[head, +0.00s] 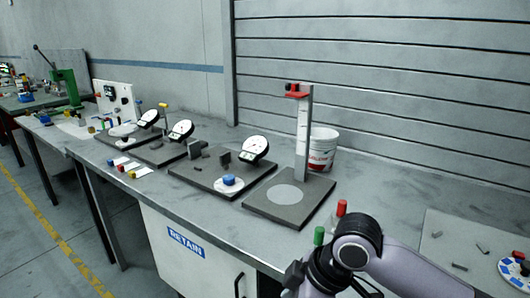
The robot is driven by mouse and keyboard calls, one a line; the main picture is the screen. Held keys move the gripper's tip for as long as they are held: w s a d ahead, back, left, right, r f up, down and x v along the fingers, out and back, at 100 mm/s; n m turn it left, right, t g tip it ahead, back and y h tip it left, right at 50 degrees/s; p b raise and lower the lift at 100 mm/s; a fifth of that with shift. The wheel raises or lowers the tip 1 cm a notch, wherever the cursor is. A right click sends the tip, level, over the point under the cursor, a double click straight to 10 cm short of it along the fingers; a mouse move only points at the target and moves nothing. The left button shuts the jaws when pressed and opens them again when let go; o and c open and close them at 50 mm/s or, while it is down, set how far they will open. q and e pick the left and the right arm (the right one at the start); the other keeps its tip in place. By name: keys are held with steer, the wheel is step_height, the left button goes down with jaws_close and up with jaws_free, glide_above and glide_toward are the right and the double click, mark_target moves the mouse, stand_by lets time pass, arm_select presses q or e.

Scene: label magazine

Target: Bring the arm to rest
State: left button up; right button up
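One of my arms, grey-purple with black joints, comes in from the lower right of the head view. It bends at a round black joint (357,240) above the front edge of the workbench (215,215), and a darker section runs down out of the frame. No gripper fingers show, so I cannot tell what that arm's gripper holds. My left gripper is not in view.
Beside my arm are a green cylinder (319,235) and a red cylinder (341,208). Behind stand a post stand (302,140) with a red arm, a white bucket (322,150) and several dial gauges (254,149). A grey mat (450,235) with small parts lies right.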

step_height(320, 180, down, 12)
steer(key=d+m+t+y, duration=0.1)
steer(key=m+t+y, duration=0.2)
steer(key=m+t, duration=0.4)
steer(key=s+d+f+m+t+h, duration=0.2)
steer(key=s+d+f+m+h, duration=0.3)
steer(key=s+d+f, duration=0.4)
steer(key=s+d+m, duration=0.1)
steer(key=s+d, duration=0.2)
steer(key=d, duration=0.3)
steer(key=shift+s+f+h, duration=0.2)
steer(key=shift+s+h, duration=0.1)
